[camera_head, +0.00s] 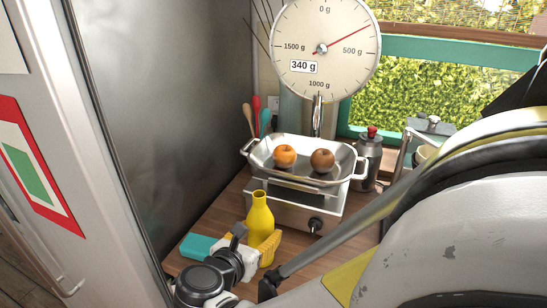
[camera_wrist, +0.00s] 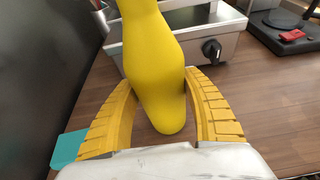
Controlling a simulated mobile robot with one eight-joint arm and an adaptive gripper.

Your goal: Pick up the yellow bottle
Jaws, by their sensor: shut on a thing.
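The yellow bottle (camera_head: 260,212) stands on the wooden counter in front of the kitchen scale in the head view. In the wrist view the bottle (camera_wrist: 152,55) fills the middle, between the two ridged yellow fingers of my gripper (camera_wrist: 160,100). The fingers close around its lower body from both sides, and the gripper is shut on it. In the head view my gripper (camera_head: 258,246) reaches the bottle's lower part from the front. I cannot tell whether its base touches the counter.
A teal block (camera_head: 199,246) lies left of the gripper. A metal flask (camera_head: 368,163) stands right. A fridge-like panel (camera_head: 165,110) bounds the left.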

